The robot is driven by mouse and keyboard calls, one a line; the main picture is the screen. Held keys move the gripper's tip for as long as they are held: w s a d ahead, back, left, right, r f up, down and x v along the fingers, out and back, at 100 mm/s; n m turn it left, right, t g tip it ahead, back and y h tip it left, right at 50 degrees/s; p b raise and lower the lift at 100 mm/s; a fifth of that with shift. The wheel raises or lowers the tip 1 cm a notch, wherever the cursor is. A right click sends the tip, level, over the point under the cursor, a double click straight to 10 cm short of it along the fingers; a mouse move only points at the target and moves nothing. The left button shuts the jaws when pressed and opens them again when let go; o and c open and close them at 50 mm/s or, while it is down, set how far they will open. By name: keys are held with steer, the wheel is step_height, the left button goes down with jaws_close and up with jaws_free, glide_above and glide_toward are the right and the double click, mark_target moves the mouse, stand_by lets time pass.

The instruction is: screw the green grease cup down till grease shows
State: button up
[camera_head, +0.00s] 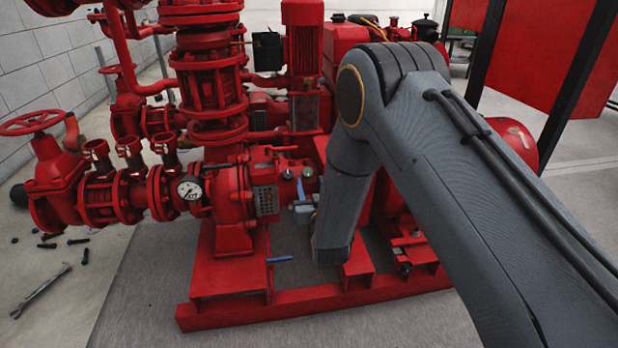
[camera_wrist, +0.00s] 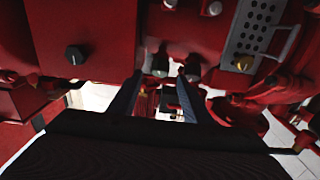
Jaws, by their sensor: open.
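A small dark green cup (camera_wrist: 160,64) shows in the wrist view, just beyond the fingertips and roughly between them. A second, greyer cup (camera_wrist: 192,70) sits to its right, by the right finger. My gripper (camera_wrist: 160,77) is open with nothing between its fingers. The head view shows two small rounded cups on the red bearing housing, a left one (camera_head: 287,174) and a right one (camera_head: 308,172); I cannot tell there which is green. My gripper (camera_head: 303,207) is close below them, partly hidden by my wrist. I cannot make out any grease.
A perforated guard (camera_head: 265,201) stands left of the cups. A pressure gauge (camera_head: 190,188) is on the red pump. A blue-handled lever (camera_head: 280,259) is low by the base frame. In the wrist view a black knob (camera_wrist: 75,55) is at left. A wrench (camera_head: 40,291) lies on the floor.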

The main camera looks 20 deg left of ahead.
mark_target(307, 174)
steer(key=shift+b+x, duration=0.75)
steer(key=shift+x, duration=1.85)
steer(key=c, duration=1)
steer(key=shift+c, duration=0.2)
steer(key=shift+m, duration=0.4)
steer(key=shift+s+a+r+m+t+h+p, duration=0.1)
steer(key=shift+m+t+h+p, duration=0.15)
steer(key=shift+m+h+p, duration=0.25)
steer(key=shift+a+m+t+h+p, duration=0.1)
steer(key=shift+m+t+h+p, duration=0.15)
steer(key=shift+m+h+p, duration=1.05)
steer(key=shift+m+h, duration=1.2)
steer(key=shift+m, duration=0.4)
